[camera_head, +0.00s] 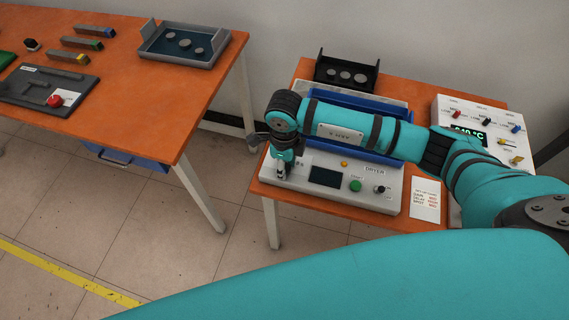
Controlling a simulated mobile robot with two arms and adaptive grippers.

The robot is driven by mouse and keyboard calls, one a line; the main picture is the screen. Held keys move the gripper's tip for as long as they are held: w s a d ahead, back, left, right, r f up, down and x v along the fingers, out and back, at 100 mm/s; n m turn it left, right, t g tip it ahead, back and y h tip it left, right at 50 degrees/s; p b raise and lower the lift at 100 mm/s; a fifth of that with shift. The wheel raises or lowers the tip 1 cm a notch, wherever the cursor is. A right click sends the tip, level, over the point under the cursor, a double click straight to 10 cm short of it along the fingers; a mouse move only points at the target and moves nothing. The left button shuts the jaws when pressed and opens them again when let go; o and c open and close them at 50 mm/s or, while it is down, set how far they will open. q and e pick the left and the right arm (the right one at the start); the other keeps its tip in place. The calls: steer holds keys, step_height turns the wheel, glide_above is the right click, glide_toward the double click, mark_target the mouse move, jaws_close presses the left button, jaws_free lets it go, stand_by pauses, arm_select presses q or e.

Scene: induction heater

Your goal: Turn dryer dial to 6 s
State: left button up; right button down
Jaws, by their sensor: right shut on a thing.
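The dryer (372,191) is a white panel box on the right-hand orange table, with the label "DRYER". Its front has a dark display (325,177), a green button (355,185) and a small black switch (379,190). My right gripper (281,174) points down at the left end of this panel. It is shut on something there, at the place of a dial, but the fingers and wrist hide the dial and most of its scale. I cannot read the dial's setting. My left gripper is not in view.
My right arm crosses above the dryer and its blue tray (345,101). A white control box (480,122) with coloured knobs stands to the right. A printed card (426,198) lies at the front. A black rack (346,75) with discs stands behind. A gap separates the left table (130,75).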

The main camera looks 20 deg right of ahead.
steer(key=shift+m, duration=0.3)
steer(key=m+b, duration=0.1)
steer(key=m, duration=0.2)
steer(key=shift+m, duration=0.3)
steer(key=m+b, duration=0.1)
steer(key=m, duration=0.3)
steer(key=shift+w, duration=0.1)
steer(key=shift+r+m, duration=0.1)
steer(key=shift+m, duration=0.2)
steer(key=c, duration=0.9)
jaws_free()
steer(key=shift+c, duration=0.2)
step_height(320, 180, up, 12)
